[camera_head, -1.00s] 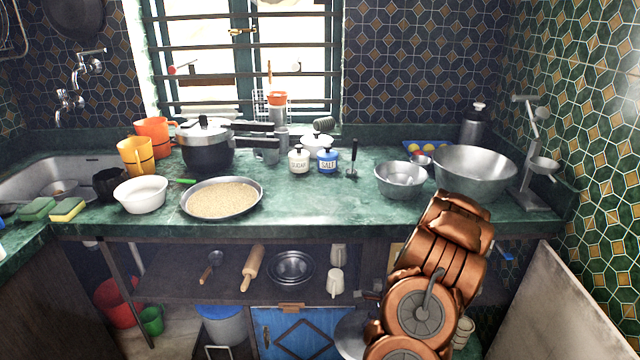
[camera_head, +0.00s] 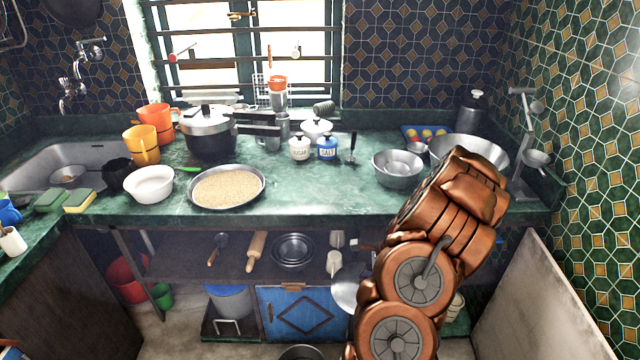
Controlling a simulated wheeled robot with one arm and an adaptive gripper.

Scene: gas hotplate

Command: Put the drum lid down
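A pale grey round disc (camera_head: 344,291), which may be the drum lid, shows partly beside my arm, in front of the shelf under the counter. My copper-coloured arm covers its right side. I cannot tell whether it is held or resting on something. My gripper is hidden behind my own arm links, so its fingers do not show. A round metal rim (camera_head: 301,352), possibly the drum, is cut off by the bottom edge of the picture.
The green counter (camera_head: 310,205) holds a pan of grain (camera_head: 227,187), a cooker (camera_head: 208,132), jars and steel bowls (camera_head: 397,167). Below are a shelf, a blue cabinet door (camera_head: 303,316) and a bucket (camera_head: 229,301). A pale board (camera_head: 545,305) leans at right.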

